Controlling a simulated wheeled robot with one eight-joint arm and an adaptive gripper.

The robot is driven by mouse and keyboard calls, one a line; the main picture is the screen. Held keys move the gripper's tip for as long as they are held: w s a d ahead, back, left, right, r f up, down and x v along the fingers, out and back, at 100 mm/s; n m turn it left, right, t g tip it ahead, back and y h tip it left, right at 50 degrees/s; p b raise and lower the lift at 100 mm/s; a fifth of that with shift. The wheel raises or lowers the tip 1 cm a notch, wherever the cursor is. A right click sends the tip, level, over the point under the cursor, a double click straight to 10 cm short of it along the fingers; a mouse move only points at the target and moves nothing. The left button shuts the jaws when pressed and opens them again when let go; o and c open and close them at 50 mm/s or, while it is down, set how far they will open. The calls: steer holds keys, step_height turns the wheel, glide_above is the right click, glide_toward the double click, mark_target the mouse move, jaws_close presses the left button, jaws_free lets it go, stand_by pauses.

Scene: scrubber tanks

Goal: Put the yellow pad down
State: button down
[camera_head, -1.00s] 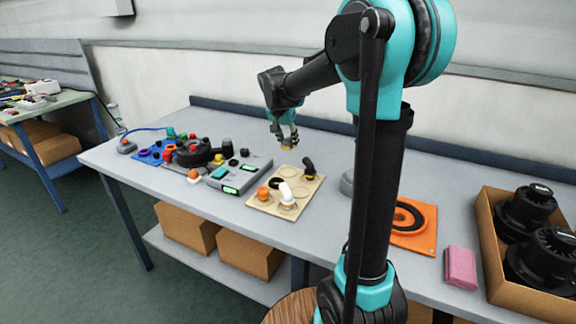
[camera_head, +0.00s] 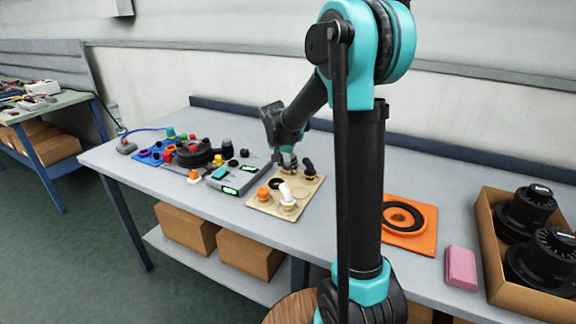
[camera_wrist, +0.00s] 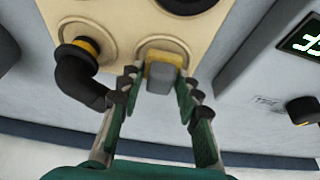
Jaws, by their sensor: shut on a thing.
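My gripper (camera_head: 286,162) is low over the back edge of the tan board (camera_head: 264,207) in the head view. In the wrist view my gripper (camera_wrist: 161,78) has its fingers on either side of the yellow pad (camera_wrist: 163,58), which has a grey block on it. The pad is over a round ringed spot of the tan board (camera_wrist: 118,14). I cannot tell whether it touches the board. In the head view the pad is hidden by the gripper.
On the board, a black elbow (camera_wrist: 78,70) stands beside the gripper, with white (camera_head: 287,194) and orange (camera_head: 263,193) fittings nearer the front. A grey box with green displays (camera_head: 231,181) stands left. An orange plate (camera_head: 415,230) and pink block (camera_head: 460,268) lie right.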

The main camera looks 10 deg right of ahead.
steer(key=shift+f, duration=0.25)
steer(key=c, duration=1.1)
jaws_free()
steer(key=shift+o, duration=0.2)
steer(key=v, duration=1.7)
steer(key=shift+r, duration=0.3)
steer(key=shift+a, duration=0.1)
